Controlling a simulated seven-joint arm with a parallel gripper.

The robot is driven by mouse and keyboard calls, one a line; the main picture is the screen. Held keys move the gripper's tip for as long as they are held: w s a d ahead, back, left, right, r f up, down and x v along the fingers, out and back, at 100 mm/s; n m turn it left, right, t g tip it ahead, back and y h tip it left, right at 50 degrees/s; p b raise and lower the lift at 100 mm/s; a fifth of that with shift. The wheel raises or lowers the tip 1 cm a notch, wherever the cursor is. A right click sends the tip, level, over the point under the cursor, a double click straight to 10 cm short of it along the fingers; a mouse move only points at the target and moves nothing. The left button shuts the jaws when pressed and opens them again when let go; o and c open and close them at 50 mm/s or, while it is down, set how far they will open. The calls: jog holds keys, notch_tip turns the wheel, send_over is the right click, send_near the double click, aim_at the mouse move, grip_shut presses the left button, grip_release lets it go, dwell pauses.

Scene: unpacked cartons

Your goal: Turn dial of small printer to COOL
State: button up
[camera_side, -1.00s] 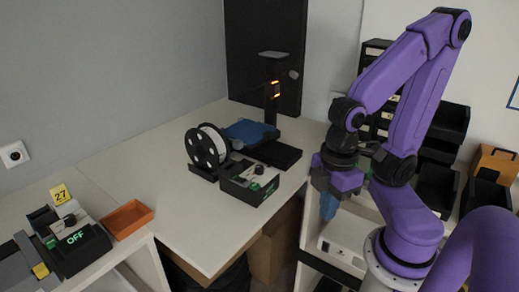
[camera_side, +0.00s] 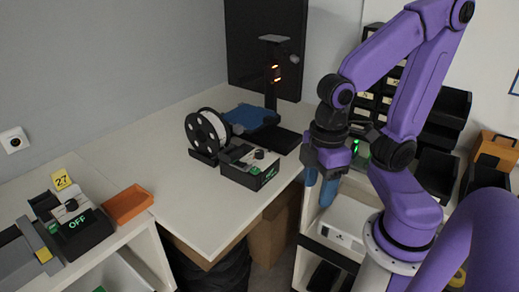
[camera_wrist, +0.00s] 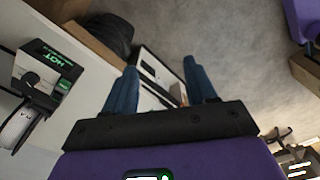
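A black control box with a dark dial (camera_side: 258,155) stands at the right edge of the white table, beside the printer's blue bed (camera_side: 250,117) and a white filament spool (camera_side: 207,131). In the wrist view its green display (camera_wrist: 58,62) appears upside down and reads HOT; the dial (camera_wrist: 31,79) shows below left of it. My gripper (camera_side: 320,184) hangs to the right of the box, beyond the table edge, not touching it. Its blue fingers are apart with nothing between them; they also show in the wrist view (camera_wrist: 160,88).
A second box (camera_side: 80,230) with a dial and a display reading OFF stands at the left, beside a yellow 27 sign (camera_side: 61,180) and an orange tray (camera_side: 128,203). Black bins (camera_side: 445,120) stand behind my arm. The table's front middle is clear.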

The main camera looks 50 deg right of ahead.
jog(key=w+r+m, duration=0.3)
jog(key=w+m, duration=0.1)
jog(key=w, duration=0.4)
notch_tip(320, 180, up, 6)
jog(key=m, duration=1.3)
send_over(260, 151)
notch_tip(260, 151, down, 18)
jog(key=shift+a+r, duration=0.15)
jog(key=shift+r, duration=0.05)
grip_shut()
